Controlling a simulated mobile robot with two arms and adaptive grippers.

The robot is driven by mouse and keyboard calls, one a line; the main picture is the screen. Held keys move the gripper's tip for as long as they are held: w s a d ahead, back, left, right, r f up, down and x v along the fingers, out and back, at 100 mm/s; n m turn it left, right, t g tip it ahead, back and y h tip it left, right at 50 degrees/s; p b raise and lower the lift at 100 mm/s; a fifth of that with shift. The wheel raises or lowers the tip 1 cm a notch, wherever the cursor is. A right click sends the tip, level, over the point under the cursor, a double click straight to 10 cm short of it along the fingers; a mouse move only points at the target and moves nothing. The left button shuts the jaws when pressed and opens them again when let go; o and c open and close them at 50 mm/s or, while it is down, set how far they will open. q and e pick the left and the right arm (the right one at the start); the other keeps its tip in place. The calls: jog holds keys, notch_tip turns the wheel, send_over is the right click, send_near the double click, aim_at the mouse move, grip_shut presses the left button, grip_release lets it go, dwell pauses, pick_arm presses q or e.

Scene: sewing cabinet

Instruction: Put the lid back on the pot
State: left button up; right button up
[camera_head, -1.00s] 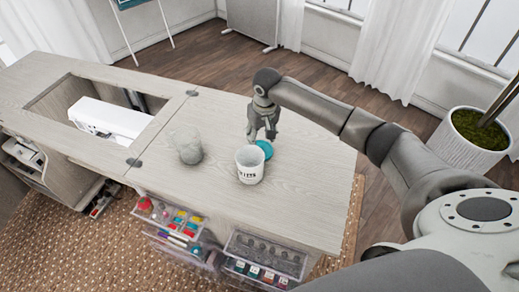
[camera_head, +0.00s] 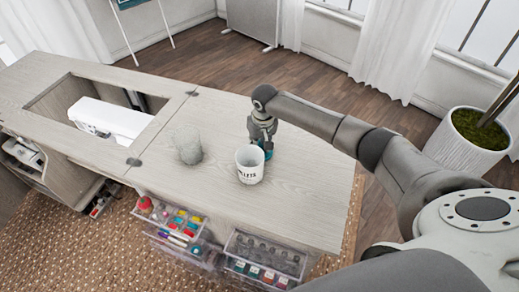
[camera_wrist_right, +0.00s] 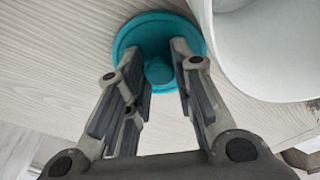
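The pot (camera_head: 249,168) is a white mug-like vessel with dark lettering, upright and uncovered on the pale wooden cabinet top. In the right wrist view its white wall (camera_wrist_right: 275,50) fills the upper right. The round teal lid (camera_wrist_right: 155,28) lies on the cabinet top beside the pot, with a knob (camera_wrist_right: 158,74) facing my gripper. In the head view only a sliver of the lid (camera_head: 268,152) shows. My right gripper (camera_head: 263,141) is down at the lid, pointing at it. Its fingers (camera_wrist_right: 157,68) are apart, one on each side of the knob, with gaps visible. My left gripper is out of view.
A white sewing machine (camera_head: 108,119) sits in the cabinet's recess. Clear drawers (camera_head: 265,257) with sewing supplies stick out at the front. The right part of the cabinet top (camera_head: 310,190) is clear.

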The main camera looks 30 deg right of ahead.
aim_at(260, 146)
jog(key=shift+c, duration=0.8)
jog(key=shift+r, duration=0.15)
notch_tip(260, 146, up, 18)
jog(key=b, duration=0.1)
